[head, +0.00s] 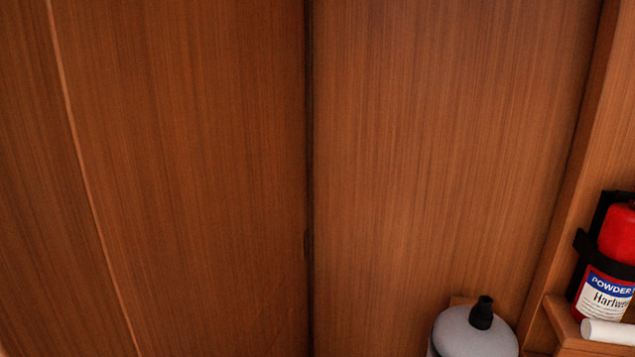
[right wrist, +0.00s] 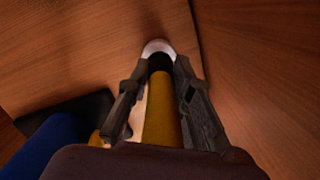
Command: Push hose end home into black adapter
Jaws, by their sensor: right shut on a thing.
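In the right wrist view my right gripper (right wrist: 160,72) has its two dark fingers closed on either side of a yellow hose (right wrist: 159,118). A black piece (right wrist: 159,62) sits at the hose's far end, between the fingertips. I cannot tell whether it is the hose's own end or the adapter, or whether there is a gap. A pale rounded thing (right wrist: 158,47) lies just beyond it. In the head view a black fitting (head: 481,312), perhaps the adapter, stands upright on a grey rounded tank (head: 470,338). Neither gripper shows in the head view.
A red fire extinguisher (head: 618,232) in a black bracket stands at the right on a wooden ledge (head: 563,322). A white cylinder (head: 608,331) lies by it. Wooden panels (head: 430,130) fill the background. A blue thing (right wrist: 50,145) and a dark flat piece (right wrist: 85,108) lie lower left.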

